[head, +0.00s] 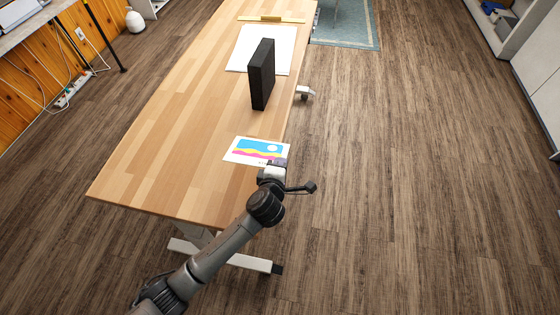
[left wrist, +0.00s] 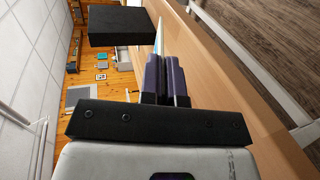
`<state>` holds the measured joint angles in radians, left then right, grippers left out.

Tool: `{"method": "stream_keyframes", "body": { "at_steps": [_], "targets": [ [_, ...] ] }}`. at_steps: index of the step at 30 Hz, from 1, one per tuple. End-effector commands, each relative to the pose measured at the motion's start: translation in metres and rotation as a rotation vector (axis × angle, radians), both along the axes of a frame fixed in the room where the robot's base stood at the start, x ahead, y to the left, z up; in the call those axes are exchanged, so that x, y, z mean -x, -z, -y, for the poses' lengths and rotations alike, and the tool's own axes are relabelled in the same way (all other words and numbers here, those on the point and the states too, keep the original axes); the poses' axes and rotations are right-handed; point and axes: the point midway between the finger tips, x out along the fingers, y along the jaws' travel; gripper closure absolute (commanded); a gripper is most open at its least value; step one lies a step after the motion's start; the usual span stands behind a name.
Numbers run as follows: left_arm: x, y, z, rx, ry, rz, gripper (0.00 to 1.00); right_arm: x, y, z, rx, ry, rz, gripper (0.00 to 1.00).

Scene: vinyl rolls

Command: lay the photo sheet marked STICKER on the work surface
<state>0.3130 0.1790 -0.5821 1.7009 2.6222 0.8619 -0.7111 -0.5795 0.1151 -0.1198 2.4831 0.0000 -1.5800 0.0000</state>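The photo sheet (head: 255,149) has a white border and a picture in blue, yellow and pink with a white disc. It is over the near right part of the wooden work surface (head: 150,150); I cannot tell whether it touches the wood. Its marking is too small to read. My left gripper (head: 277,164) is at the sheet's near right edge. In the left wrist view its two dark fingers (left wrist: 165,72) are close together, with the sheet (left wrist: 158,38) showing edge-on as a thin strip beyond them. My right gripper is not in view.
A black upright block (head: 262,75) stands behind the sheet, and it also shows in the left wrist view (left wrist: 118,24). A white sheet (head: 240,50) lies behind it, with a brass-coloured bar (head: 270,19) at the far end. The table's left and near parts are clear.

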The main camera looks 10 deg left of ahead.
Motion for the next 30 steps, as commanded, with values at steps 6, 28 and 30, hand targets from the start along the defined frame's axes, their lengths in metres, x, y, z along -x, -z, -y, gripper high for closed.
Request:
{"method": "stream_keyframes", "body": {
  "at_steps": [6, 28, 30],
  "targets": [
    [0.0, 0.026, 0.0, -0.001, 0.0, -0.002, 1.0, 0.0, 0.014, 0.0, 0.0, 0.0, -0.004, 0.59],
    [0.0, 0.067, 0.0, -0.001, 0.0, 0.0, 1.0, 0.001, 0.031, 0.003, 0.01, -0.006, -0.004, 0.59],
    [0.0, 0.067, 0.0, 0.0, 0.0, 0.0, 1.0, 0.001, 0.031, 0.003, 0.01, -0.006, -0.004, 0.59]
  ]
}}
